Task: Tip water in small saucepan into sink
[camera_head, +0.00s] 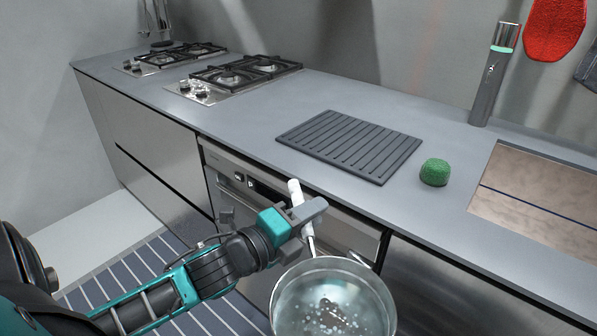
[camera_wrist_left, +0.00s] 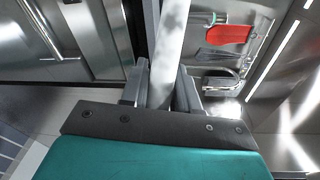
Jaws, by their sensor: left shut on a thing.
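The small saucepan (camera_head: 345,287) is at the bottom middle of the head view, in front of the counter and cut off by the lower edge. It looks roughly level, with clear water and pale specks inside. My left gripper (camera_head: 308,214) is shut on its white handle (camera_head: 295,190). In the left wrist view the fingers (camera_wrist_left: 160,88) clasp the handle (camera_wrist_left: 172,45) from both sides. The sink (camera_head: 545,185), a rectangular recess with a brownish inside, lies at the right, well apart from the pan. My right gripper is not in view.
A green sponge (camera_head: 434,172) and a dark ribbed mat (camera_head: 350,145) lie on the grey counter (camera_head: 255,125). Gas hobs (camera_head: 245,72) are at the far left. The counter front edge lies just beyond the pan.

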